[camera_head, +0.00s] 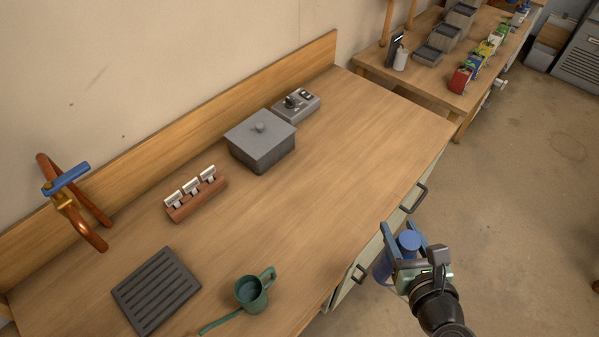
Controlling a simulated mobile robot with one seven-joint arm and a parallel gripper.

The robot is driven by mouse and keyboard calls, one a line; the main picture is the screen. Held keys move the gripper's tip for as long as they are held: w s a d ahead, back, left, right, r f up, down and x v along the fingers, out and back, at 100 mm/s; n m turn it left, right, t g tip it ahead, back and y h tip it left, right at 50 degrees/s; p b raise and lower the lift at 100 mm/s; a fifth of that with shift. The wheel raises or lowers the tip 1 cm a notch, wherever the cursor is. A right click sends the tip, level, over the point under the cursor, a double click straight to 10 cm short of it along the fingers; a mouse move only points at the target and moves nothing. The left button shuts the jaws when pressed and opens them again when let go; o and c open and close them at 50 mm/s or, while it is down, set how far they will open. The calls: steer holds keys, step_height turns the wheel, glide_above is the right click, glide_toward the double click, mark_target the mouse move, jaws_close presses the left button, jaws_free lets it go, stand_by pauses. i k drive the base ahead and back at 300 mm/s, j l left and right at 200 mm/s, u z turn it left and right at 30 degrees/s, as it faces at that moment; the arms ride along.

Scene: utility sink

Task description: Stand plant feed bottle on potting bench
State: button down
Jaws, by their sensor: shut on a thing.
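My gripper (408,252) is at the lower right, off the front edge of the wooden bench (345,150). It is shut on a blue bottle (409,241) with a round blue cap, seen from above. The bottle's body shows partly to the left of and below the fingers; the rest is hidden by my gripper. The bottle is apart from the bench top, beside its drawer fronts. I cannot tell from the label whether it is plant feed. I cannot tell which of the two benches is the potting bench.
On the near bench are a grey lidded box (261,142), a control unit (296,104), a clip rack (195,194), a slatted grey tray (156,290), a green can (252,292) and a copper tap (70,200). Its right half is clear. A second bench (440,88) holds trays and packets.

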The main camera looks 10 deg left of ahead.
mark_target(357, 185)
steer(key=i+j, duration=0.15)
steer(key=i, duration=0.35)
steer(key=i+j, duration=0.15)
steer(key=i, duration=0.35)
